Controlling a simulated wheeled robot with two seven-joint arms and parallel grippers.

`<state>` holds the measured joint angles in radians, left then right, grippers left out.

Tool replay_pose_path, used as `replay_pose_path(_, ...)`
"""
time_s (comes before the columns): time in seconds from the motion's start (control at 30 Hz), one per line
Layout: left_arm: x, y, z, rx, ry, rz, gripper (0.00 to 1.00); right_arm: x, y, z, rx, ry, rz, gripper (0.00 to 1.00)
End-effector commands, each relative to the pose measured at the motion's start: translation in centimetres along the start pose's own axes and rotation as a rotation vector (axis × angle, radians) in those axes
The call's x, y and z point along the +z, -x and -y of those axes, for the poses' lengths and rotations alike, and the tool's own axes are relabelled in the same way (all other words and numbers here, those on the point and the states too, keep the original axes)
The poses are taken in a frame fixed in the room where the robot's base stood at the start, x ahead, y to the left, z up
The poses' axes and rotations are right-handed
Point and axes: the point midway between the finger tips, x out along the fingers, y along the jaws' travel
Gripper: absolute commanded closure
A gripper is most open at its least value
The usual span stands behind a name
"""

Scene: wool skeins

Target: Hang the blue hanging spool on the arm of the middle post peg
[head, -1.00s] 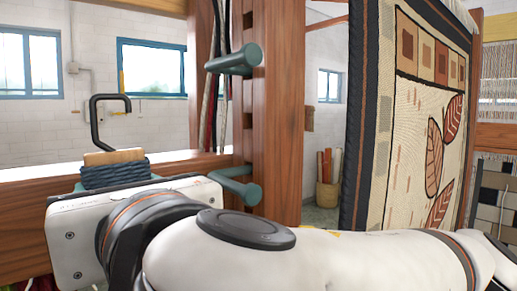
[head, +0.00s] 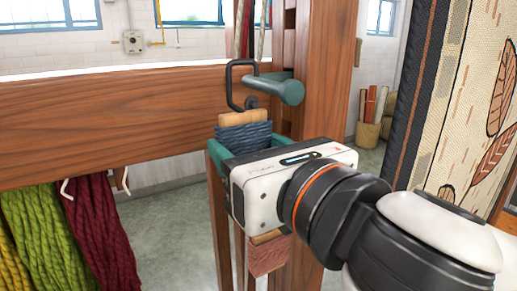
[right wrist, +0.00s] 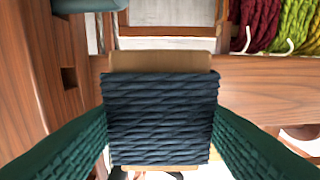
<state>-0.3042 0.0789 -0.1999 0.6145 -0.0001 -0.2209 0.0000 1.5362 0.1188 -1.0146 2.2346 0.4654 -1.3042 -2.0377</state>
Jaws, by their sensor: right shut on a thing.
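My right gripper (head: 228,155) is shut on the blue hanging spool (head: 245,137), its teal fingers on either side of the dark blue yarn. The spool is upright with a wooden end on top. In the right wrist view the blue yarn (right wrist: 160,120) fills the space between the fingers. The spool's black hook (head: 229,85) rises above it, beside the teal post peg (head: 285,90). The hook's free tip overlaps the peg's left part in the picture; whether they touch, I cannot tell. My left gripper is out of view.
A reddish spool (head: 268,258) shows below my right gripper, partly hidden. A wooden beam (head: 110,115) crosses to the left, with green and maroon skeins (head: 95,230) hanging below. The wooden post (head: 325,100) stands behind the peg. A woven rug (head: 455,110) hangs at the right.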

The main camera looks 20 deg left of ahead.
Motion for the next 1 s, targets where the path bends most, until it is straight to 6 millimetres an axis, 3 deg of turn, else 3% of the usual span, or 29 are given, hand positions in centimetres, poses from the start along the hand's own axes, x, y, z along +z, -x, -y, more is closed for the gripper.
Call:
replay_pose_path(0.17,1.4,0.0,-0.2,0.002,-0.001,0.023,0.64,0.0,0.0,-1.6,0.002,-0.002,0.001,0.69)
replay_pose_path(0.5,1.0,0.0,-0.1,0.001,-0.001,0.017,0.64,0.0,0.0,-4.1,0.002,-0.001,0.001,0.69)
replay_pose_path(1.0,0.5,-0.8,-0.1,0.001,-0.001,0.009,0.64,1.1,0.0,-3.9,0.001,0.001,0.0,0.69)
